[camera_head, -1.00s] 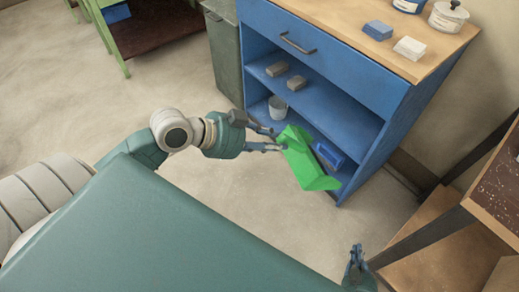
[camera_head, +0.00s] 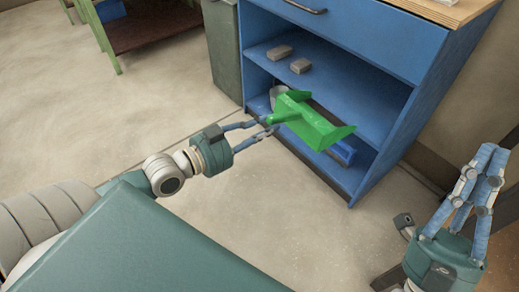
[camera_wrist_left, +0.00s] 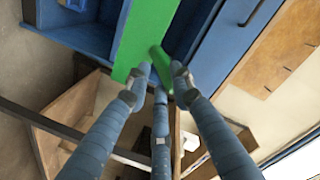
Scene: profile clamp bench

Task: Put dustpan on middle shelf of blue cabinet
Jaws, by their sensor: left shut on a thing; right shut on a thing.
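The green dustpan (camera_head: 305,120) is in front of the blue cabinet (camera_head: 395,62), overlapping its open front in the head view. My left gripper (camera_head: 268,126) is shut on the dustpan's handle; the pan points right. In the left wrist view the handle (camera_wrist_left: 159,60) lies between the fingertips. The middle shelf (camera_head: 345,92) has two grey blocks (camera_head: 280,52) (camera_head: 300,66) at its left, with bare room to their right. I cannot tell whether the dustpan is over the shelf edge. My right gripper (camera_head: 491,160) has its fingers together, with no object visible between them.
A grey cup (camera_head: 277,92) and a blue object (camera_head: 342,152) are on the bottom shelf, partly hidden by the dustpan. A drawer with a dark handle (camera_head: 308,8) is above the middle shelf. A grey-green bin (camera_head: 223,50) stands left of the cabinet.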

